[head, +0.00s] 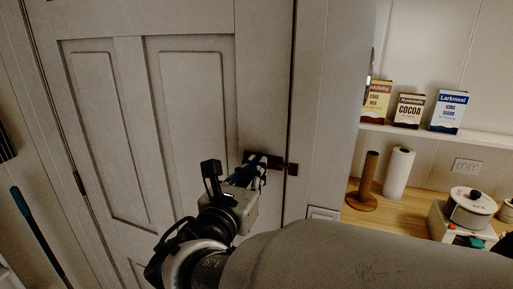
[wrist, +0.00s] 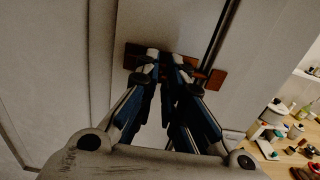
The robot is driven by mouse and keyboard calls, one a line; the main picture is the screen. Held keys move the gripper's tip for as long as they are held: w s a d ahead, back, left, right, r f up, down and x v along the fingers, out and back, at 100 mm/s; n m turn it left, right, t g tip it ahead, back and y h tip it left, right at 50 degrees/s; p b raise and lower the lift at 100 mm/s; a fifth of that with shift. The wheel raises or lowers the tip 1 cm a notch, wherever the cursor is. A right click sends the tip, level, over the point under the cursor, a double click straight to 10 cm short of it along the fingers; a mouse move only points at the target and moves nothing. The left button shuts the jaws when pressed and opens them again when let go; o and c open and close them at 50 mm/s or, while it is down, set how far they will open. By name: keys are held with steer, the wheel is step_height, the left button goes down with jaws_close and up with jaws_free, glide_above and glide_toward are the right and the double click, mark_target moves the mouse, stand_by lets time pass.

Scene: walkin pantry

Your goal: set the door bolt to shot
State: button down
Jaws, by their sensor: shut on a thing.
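The door bolt (head: 279,166) is a small dark reddish-brown fitting at the right edge of the closed pale panelled door (head: 140,130). In the wrist view the bolt (wrist: 133,56) shows on both sides of my fingertips. Its keeper (wrist: 217,79) is on the frame, right of the dark door gap. My gripper (head: 258,160) is at the bolt, its fingers close together and shut on the bolt's handle, which they hide. The wrist view shows my gripper (wrist: 166,58) from behind. How far the bar reaches into the keeper is not clear.
Right of the door frame is a wooden counter (head: 375,213) with a paper towel roll (head: 398,173), a wooden holder (head: 366,178) and a kitchen scale (head: 470,209). A shelf above (head: 430,135) holds boxes. A blue-handled pole (head: 35,225) stands at the left.

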steer(key=shift+s+d+r, duration=0.15)
steer(key=shift+s+d, duration=0.1)
steer(key=shift+d, duration=0.6)
steer(key=shift+a, duration=0.1)
steer(key=c, duration=1.6)
jaws_free()
steer(key=shift+c, duration=0.2)
steer(key=v, duration=0.7)
steer(key=shift+s, duration=0.25)
